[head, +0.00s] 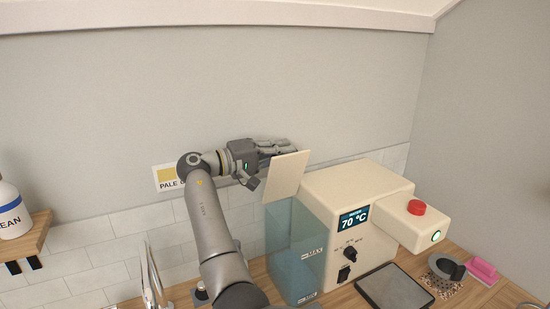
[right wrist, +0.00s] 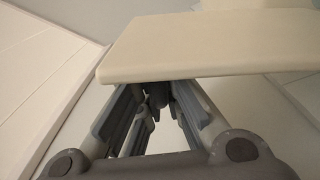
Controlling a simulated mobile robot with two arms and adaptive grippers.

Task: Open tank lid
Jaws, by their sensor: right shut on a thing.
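The cream coffee machine (head: 345,195) stands on the wooden counter, with its translucent blue water tank (head: 293,250) on its left side. The flat cream tank lid (head: 287,177) is tilted up steeply above the tank. My right gripper (head: 280,147) is at the lid's upper edge, shut on it; the lid hides part of the fingers. In the right wrist view the lid (right wrist: 210,42) spans the upper part, across the fingers (right wrist: 155,105). The tank's opening is hidden behind the lid. My left gripper is not in view.
The tiled wall (head: 85,260) is close behind my right arm. A wooden shelf (head: 28,238) with a white bottle (head: 12,212) is at far left. A drip tray (head: 393,289), a dark round item (head: 445,266) and a pink item (head: 484,270) lie at right.

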